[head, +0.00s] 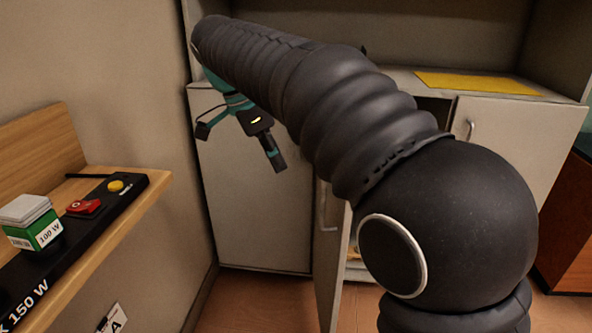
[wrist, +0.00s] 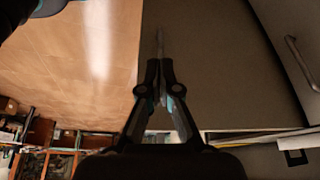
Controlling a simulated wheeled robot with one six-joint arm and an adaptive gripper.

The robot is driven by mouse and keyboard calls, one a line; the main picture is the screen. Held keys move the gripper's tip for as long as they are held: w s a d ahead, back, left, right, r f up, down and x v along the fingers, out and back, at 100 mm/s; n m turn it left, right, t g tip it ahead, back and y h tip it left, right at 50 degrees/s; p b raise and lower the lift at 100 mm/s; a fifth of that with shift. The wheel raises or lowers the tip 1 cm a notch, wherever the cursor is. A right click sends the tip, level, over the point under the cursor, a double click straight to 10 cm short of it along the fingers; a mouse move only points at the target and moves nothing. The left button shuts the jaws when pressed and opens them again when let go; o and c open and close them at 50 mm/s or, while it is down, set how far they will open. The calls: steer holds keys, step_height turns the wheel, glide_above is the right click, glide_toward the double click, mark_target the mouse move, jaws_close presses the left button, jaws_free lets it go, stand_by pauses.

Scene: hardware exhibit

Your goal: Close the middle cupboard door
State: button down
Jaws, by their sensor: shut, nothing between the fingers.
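The middle cupboard door (head: 330,265) stands swung out into the room, seen nearly edge-on in the head view. Its bar handle (head: 323,205) shows near its upper part, and my arm hides its right side and part of the opening. My gripper (head: 277,163) is shut and empty. It hangs in front of the closed left door (head: 255,215), to the left of the open middle door and higher up in the picture. In the wrist view my gripper (wrist: 160,45) points along a plain grey-brown panel; I cannot tell which panel it is.
The right door (head: 515,145) has an upright handle. A yellow sheet (head: 475,83) lies on the cupboard top. A wooden shelf (head: 130,215) at left carries a black strip, a red switch and a green-and-white box (head: 32,225). The wrist view shows open floor (wrist: 75,50) at left.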

steer(key=w+d+f+b, duration=0.1)
steer(key=w+d+f, duration=0.1)
steer(key=d+f, duration=0.4)
steer(key=shift+x, duration=1.15)
steer(key=shift+a, duration=0.1)
